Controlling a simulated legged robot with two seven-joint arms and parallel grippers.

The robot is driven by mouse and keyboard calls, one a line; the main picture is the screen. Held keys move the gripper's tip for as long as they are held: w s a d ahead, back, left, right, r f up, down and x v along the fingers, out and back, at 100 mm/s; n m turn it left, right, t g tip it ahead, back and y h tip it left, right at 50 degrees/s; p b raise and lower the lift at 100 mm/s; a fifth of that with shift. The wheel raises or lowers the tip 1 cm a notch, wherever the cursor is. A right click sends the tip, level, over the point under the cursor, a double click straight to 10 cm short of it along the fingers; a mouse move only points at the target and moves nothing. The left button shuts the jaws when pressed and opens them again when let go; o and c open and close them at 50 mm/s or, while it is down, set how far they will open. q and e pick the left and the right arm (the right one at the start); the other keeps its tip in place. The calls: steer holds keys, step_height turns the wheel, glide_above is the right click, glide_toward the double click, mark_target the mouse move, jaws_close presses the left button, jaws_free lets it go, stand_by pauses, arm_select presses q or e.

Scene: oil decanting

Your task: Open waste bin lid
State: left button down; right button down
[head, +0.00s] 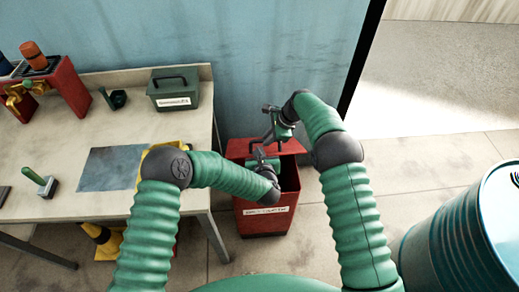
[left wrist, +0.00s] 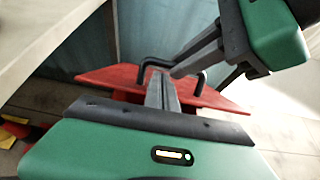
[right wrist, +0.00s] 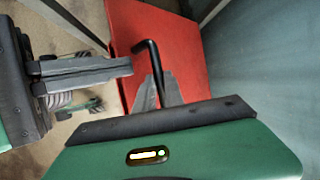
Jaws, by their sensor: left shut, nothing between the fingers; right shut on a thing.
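The red waste bin (head: 262,222) stands on the floor right of the workbench, with a white label on its front. Its red lid (head: 290,147) is raised at the back, and the dark inside shows below it. The lid also shows in the left wrist view (left wrist: 108,77) and the right wrist view (right wrist: 185,40). My right gripper (head: 268,136) is shut on the black lid handle (right wrist: 151,52). My left gripper (head: 260,153) is shut and empty, over the bin close to the lid and handle; whether it touches them I cannot tell.
The workbench (head: 120,205) at left holds a green box (head: 173,92), a red stand (head: 62,95) and a grey plate (head: 110,167). A blue drum (head: 460,245) stands at the right. The blue wall (head: 270,60) is behind the bin.

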mark_target(258, 142)
arm_select(q)
steer(key=shift+x, duration=1)
arm_select(e)
steer(key=shift+w+d+f, duration=0.1)
steer(key=shift+d+f, duration=0.05)
steer(key=shift+d, duration=0.05)
arm_select(q)
steer(key=shift+w+r, duration=0.65)
steer(key=shift+r, duration=0.05)
steer(key=shift+f, duration=0.1)
arm_select(e)
steer(key=c, duration=1.4)
jaws_free()
steer(key=shift+a, duration=0.1)
steer(key=shift+c, duration=0.2)
arm_select(q)
steer(key=shift+a, duration=0.1)
